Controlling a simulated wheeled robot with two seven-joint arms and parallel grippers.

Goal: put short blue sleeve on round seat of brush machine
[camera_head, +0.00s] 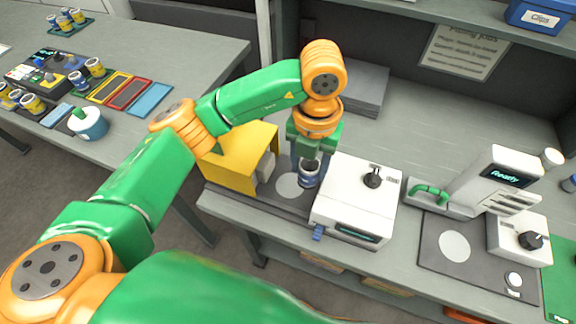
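My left gripper (309,163) points down over the bench and looks shut on a short blue sleeve (309,177) with a pale band. The fingers cover part of the sleeve's upper end. The sleeve appears upright, beside and partly over the right edge of a pale round seat (287,187) on a dark plate. I cannot tell whether its bottom touches the plate. The seat lies between a yellow box-like machine part (238,160) and a white unit with a black knob (345,203). No brush is clearly visible. My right gripper is not in view.
A white machine with a "Ready" screen (508,176) stands to the right, with another pale round seat (455,246) on a dark plate. The left table holds several banded sleeves (32,104), coloured trays (130,94) and a teal-and-white pot (90,127). Grey sheets (366,88) lie behind my gripper.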

